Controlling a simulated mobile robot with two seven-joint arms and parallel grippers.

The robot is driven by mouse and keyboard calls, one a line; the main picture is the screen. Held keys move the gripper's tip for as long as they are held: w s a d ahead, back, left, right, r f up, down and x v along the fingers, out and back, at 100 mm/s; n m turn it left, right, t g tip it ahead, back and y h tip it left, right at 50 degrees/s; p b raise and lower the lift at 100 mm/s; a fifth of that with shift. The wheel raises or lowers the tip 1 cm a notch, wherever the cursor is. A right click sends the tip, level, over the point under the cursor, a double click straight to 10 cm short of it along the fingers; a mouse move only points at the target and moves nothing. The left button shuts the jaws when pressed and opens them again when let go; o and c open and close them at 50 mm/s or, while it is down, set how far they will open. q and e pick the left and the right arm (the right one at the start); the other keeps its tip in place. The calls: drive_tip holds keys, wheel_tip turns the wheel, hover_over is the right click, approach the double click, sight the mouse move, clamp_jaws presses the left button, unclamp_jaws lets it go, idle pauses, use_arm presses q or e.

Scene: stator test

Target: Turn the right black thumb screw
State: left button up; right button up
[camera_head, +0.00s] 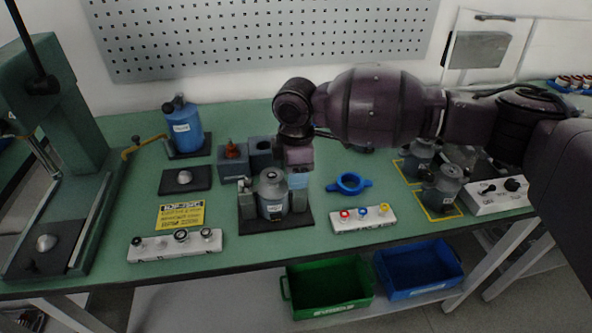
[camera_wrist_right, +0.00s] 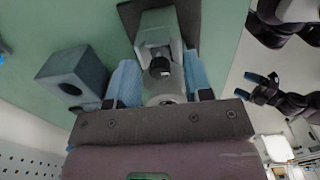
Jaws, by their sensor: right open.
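The grey motor unit (camera_head: 272,192) stands upright in a dark fixture (camera_head: 300,222) near the table's front, with grey clamp blocks beside it. My right gripper (camera_head: 298,182) points down over the fixture's right side and covers the right clamp there. In the right wrist view my right gripper's blue fingers (camera_wrist_right: 163,82) are open, one on each side of a grey clamp block (camera_wrist_right: 158,35). A black round knob (camera_wrist_right: 160,67), apparently the right thumb screw, shows between them. Contact cannot be made out. A dark gripper-like shape with blue tips (camera_wrist_right: 266,86), perhaps my left gripper, shows at the right.
Blocks (camera_head: 233,165) stand behind the motor unit. A blue ring (camera_head: 349,184) and a white strip with coloured knobs (camera_head: 363,217) lie to its right. Another white strip (camera_head: 175,245) lies front left. A green press (camera_head: 60,150) stands far left.

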use_arm(q)
drive_tip(key=shift+s, duration=0.15)
use_arm(e)
drive_tip(key=shift+c, duration=0.5)
clamp_jaws()
drive_tip(key=shift+r+m+p, duration=0.35)
drive_tip(key=shift+m+p, duration=0.15)
drive_tip(key=shift+p, duration=0.4)
drive_tip(key=shift+m+p, duration=0.3)
drive_tip(key=shift+p, duration=0.1)
drive_tip(key=shift+f+m+p, duration=0.1)
drive_tip(key=shift+m+p, duration=0.4)
drive_tip(key=shift+p, duration=0.05)
use_arm(q)
drive_tip(key=shift+s+a+r, duration=0.15)
drive_tip(key=shift+s+r, duration=0.15)
drive_tip(key=shift+r, duration=0.25)
drive_tip(key=shift+s+a+r, duration=0.1)
drive_tip(key=shift+s+r, duration=0.15)
drive_tip(key=shift+r, duration=0.3)
use_arm(e)
drive_tip(key=shift+f, duration=0.25)
